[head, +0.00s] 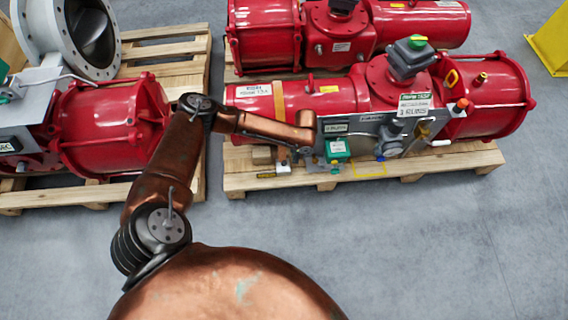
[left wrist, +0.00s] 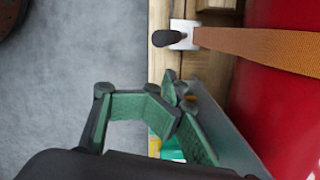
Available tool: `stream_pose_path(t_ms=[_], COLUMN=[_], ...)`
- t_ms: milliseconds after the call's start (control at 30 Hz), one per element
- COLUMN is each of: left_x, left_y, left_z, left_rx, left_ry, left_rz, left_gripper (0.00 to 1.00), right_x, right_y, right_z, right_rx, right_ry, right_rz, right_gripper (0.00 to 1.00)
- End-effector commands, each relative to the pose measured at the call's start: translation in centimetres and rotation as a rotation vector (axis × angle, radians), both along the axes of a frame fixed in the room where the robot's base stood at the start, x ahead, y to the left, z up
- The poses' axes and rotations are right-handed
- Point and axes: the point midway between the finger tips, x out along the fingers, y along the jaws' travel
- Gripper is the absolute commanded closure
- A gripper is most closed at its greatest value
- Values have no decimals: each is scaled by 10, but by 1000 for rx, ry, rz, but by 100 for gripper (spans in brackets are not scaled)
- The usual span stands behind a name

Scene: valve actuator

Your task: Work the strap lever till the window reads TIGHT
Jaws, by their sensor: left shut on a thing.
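An orange strap (head: 279,101) wraps the red actuator's cylinder; in the left wrist view the strap (left wrist: 260,47) ends at a pale metal plate (left wrist: 184,36) with a black knob (left wrist: 165,38). I cannot tell whether this knob is the strap lever. My left gripper (left wrist: 184,104) has green-padded fingers and is closed beside the grey panel, apart from the knob. Something small and orange-brown shows at its fingertips, mostly hidden. In the head view, the gripper (head: 301,152) is small, low by the panel's left end. No window reading TIGHT is legible. My right gripper is out of view.
The actuator stands on a wooden pallet (head: 238,180). A green box (head: 337,147) with a white label sits close right of the gripper. The grey panel (head: 365,127) carries valves and labels. Another red actuator (head: 105,125) stands at left. The front floor (head: 430,250) is clear.

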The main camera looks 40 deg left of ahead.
Motion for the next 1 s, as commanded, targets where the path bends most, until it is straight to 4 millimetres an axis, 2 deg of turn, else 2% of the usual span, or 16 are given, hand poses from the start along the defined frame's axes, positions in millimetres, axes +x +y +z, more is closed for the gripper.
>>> stream_pose_path(t_ms=[100,300,1000], left_x=[1,1,1], left_y=[-2,-3,-3], left_z=[18,30,31], left_rx=[-1,0,0], left_ry=[0,2,2], left_rz=[0,1,0], left_gripper=[100,100,100], right_x=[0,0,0], right_y=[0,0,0], right_z=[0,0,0], right_rx=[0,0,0], right_ry=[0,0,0], right_rz=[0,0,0], right_gripper=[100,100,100])
